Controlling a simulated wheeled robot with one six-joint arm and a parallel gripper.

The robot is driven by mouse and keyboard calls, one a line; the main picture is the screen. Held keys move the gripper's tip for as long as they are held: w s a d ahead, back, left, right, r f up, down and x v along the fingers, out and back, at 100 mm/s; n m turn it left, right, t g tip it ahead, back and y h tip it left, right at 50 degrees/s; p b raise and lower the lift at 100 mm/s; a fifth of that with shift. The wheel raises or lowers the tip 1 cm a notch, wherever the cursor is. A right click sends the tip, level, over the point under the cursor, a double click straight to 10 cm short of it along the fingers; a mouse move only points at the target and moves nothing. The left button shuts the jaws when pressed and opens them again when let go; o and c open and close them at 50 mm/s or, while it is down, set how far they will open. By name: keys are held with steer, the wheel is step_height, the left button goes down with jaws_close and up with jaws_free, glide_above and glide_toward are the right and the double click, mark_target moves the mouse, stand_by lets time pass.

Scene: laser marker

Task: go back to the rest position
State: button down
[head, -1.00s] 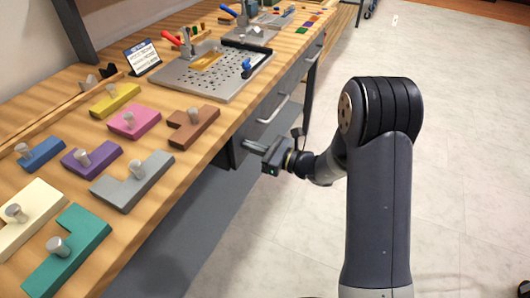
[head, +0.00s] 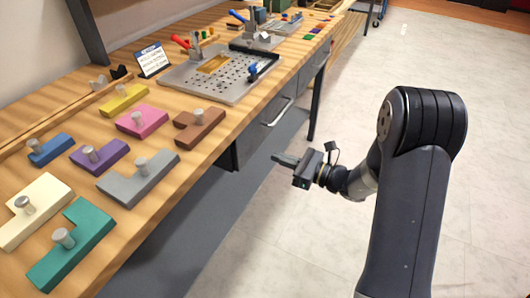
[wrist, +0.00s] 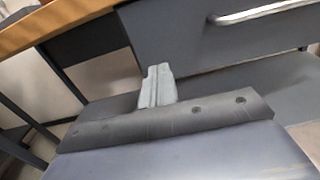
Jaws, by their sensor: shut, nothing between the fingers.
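My gripper (head: 284,159) is in front of the workbench, below the height of its top and clear of the bench edge in the head view. Its fingers are together with nothing between them. In the wrist view the closed fingers (wrist: 158,86) point toward the bench's drawer front and lower shelf. My arm reaches in from the right side of the head view, bent at the elbow.
The wooden workbench (head: 205,150) holds several coloured blocks with knobs, such as a teal one (head: 70,248) and a grey one (head: 138,178). A perforated metal plate (head: 225,75) lies farther back. A drawer handle (head: 278,112) sticks out from the front. Open floor (head: 310,225) lies right of the bench.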

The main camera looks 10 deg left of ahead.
mark_target(246, 145)
steer(key=v, duration=0.5)
steer(key=shift+s+d, duration=0.15)
steer(key=shift+d, duration=0.15)
steer(key=shift+a, duration=0.1)
steer(key=x, duration=1.3)
steer(key=shift+a, duration=0.3)
